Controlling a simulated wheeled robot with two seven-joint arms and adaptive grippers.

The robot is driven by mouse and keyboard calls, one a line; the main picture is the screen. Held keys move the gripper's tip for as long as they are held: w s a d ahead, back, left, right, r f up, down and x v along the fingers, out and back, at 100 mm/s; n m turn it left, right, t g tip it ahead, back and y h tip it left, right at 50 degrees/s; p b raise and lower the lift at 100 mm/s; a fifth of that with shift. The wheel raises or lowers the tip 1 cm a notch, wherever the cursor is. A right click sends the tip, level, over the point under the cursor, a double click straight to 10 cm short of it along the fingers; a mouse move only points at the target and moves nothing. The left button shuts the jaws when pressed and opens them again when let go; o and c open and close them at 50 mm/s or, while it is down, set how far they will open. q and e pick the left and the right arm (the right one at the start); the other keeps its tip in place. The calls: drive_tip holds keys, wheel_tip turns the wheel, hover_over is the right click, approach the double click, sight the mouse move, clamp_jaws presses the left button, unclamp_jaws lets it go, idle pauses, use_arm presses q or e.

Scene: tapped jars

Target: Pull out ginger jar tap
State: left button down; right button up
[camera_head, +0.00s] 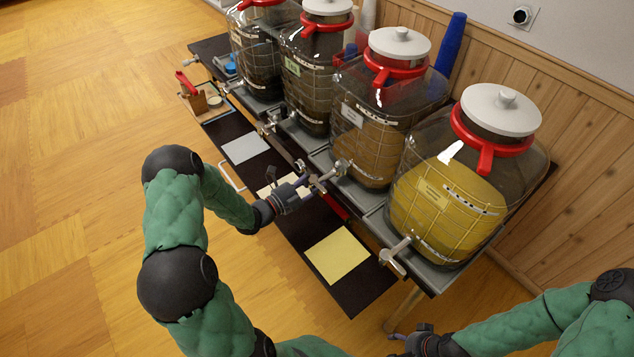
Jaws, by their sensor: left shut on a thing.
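Several big glass jars stand in a row, each with a tap at its front. The gripper is at the jar with brown-amber liquid (365,150), white lid and red collar, second from the right; I cannot read its label, so I cannot tell if it is the ginger one. Its metal tap (341,168) sticks out at the front. My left gripper (316,184) is shut on the handle of this tap; the fingers hide part of it. My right gripper (398,339) is low at the bottom edge, away from the jars; its fingers are too small to judge.
The jar with yellow liquid (440,205) stands at the right, its tap (395,252) pointing forward. Two darker jars (312,75) (257,55) stand further left. A dark shelf with a yellow sheet (337,255) lies below the taps. A blue cup stack (451,42) stands behind.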

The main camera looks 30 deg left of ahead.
use_arm(q)
drive_tip(key=shift+d+f, duration=0.3)
drive_tip(key=shift+d, duration=0.1)
drive_tip(key=shift+s+a+f, duration=0.1)
drive_tip(key=shift+s+f, duration=0.15)
drive_tip(key=shift+s, duration=0.05)
drive_tip(key=shift+s+a, duration=0.35)
drive_tip(key=shift+s, duration=0.15)
drive_tip(key=shift+a+r, duration=0.15)
drive_tip(key=shift+s+a, duration=0.1)
drive_tip(key=b+v, duration=0.1)
drive_tip(key=v, duration=0.5)
drive_tip(key=shift+r, duration=0.2)
